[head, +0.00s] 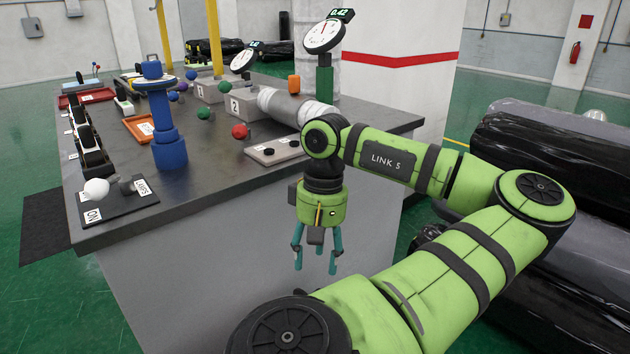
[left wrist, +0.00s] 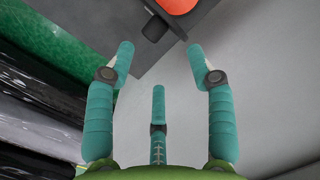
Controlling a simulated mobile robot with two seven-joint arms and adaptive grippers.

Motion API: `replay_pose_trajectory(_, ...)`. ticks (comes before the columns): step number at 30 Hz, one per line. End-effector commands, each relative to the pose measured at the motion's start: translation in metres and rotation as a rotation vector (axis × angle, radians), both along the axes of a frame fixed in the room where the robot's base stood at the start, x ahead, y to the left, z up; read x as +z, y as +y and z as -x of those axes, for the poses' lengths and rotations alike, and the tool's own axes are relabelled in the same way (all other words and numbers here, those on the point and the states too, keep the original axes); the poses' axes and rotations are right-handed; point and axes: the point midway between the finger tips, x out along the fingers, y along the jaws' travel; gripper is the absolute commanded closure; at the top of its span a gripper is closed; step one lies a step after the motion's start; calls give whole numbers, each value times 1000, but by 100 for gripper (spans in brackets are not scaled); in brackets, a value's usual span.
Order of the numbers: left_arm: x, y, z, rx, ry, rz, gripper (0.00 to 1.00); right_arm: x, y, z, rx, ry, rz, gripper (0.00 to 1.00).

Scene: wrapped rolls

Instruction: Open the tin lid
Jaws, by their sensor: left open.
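I cannot pick out a lidded tin for certain. At the top of that view a round orange-red object (left wrist: 177,4) is cut off by the edge, beyond the fingertips. My right gripper is not in view.
The dark table (head: 215,172) holds a blue stand (head: 168,150), an orange tray (head: 140,128), a white knob (head: 96,188), a red ball (head: 240,131) and dial gauges (head: 323,36). Black wrapped rolls (head: 560,150) lie at right. Green floor is open at left.

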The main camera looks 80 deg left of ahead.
Motion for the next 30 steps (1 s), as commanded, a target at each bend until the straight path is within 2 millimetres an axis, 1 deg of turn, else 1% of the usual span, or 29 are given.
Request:
replay_pose_trajectory(1,-8,-5,4,78,-61,-45,45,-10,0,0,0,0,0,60)
replay_pose_trajectory(3,-11,-10,9,167,-121,-97,45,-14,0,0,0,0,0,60)
replay_pose_trajectory(6,-14,-15,13,265,-179,-146,45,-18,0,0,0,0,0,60)
replay_pose_trajectory(9,-16,-18,16,317,-207,-172,45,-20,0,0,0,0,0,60)
replay_pose_trajectory(11,-18,-19,16,332,-215,-178,45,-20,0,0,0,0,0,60)
replay_pose_trajectory(14,-27,-19,15,335,-215,-179,45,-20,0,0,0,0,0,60)
replay_pose_trajectory(21,-64,-16,11,333,-213,-177,45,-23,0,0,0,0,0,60)
replay_pose_trajectory(24,-75,-14,9,332,-214,-178,45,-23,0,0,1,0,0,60)
replay_pose_trajectory(27,-82,-14,8,332,-213,-179,45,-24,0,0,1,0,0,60)
replay_pose_trajectory(30,-85,-13,8,332,-214,-178,45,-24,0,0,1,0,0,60)
